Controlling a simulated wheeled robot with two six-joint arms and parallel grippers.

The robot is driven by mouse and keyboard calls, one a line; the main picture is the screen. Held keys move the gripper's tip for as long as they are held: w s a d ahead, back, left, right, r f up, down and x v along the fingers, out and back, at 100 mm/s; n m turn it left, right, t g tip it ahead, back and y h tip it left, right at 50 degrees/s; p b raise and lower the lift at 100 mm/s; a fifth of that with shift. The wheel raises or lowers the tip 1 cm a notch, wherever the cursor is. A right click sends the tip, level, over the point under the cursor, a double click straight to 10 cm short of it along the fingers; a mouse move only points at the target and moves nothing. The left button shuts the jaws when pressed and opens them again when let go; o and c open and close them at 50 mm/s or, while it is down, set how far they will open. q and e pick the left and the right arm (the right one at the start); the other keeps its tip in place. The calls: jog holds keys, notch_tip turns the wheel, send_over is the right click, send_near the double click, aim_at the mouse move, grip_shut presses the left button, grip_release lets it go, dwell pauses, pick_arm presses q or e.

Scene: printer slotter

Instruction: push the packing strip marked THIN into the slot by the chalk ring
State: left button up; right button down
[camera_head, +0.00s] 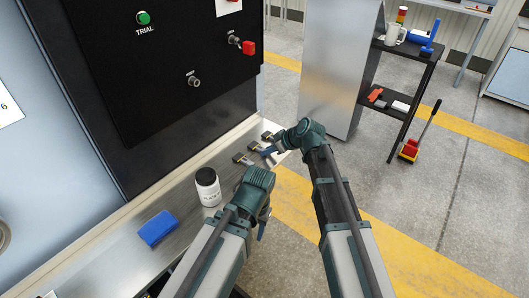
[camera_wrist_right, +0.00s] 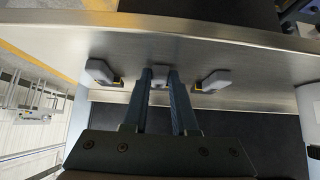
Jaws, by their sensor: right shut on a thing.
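Three small pieces with grey grips and black-and-yellow parts lie in a row on the metal ledge; I take them for the packing strips. No THIN mark is readable. My right gripper (camera_head: 268,151) is shut on the middle piece (camera_head: 254,146), whose grey end (camera_wrist_right: 160,74) shows between the fingers (camera_wrist_right: 162,80) in the right wrist view. The other pieces stand apart on either side, left (camera_wrist_right: 101,72) and right (camera_wrist_right: 213,81) in that view. My left gripper (camera_head: 263,228) hangs beyond the ledge's front edge, its jaws mostly hidden. I make out no slot or chalk ring.
A white dark-lidded jar (camera_head: 208,188) and a blue block (camera_head: 157,228) stand on the ledge, left of my arms. Behind the ledge rises a black panel (camera_head: 150,80) with a green TRIAL button (camera_head: 143,18). A shelf cart (camera_head: 404,85) stands back right.

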jog(key=shift+r+p, duration=0.5)
jog(key=shift+p, duration=0.05)
dwell(0.7)
jog(key=shift+r+p, duration=2.4)
jog(key=shift+r, duration=0.05)
jog(key=c, duration=1.3)
grip_release()
jog(key=shift+f, duration=0.1)
grip_shut()
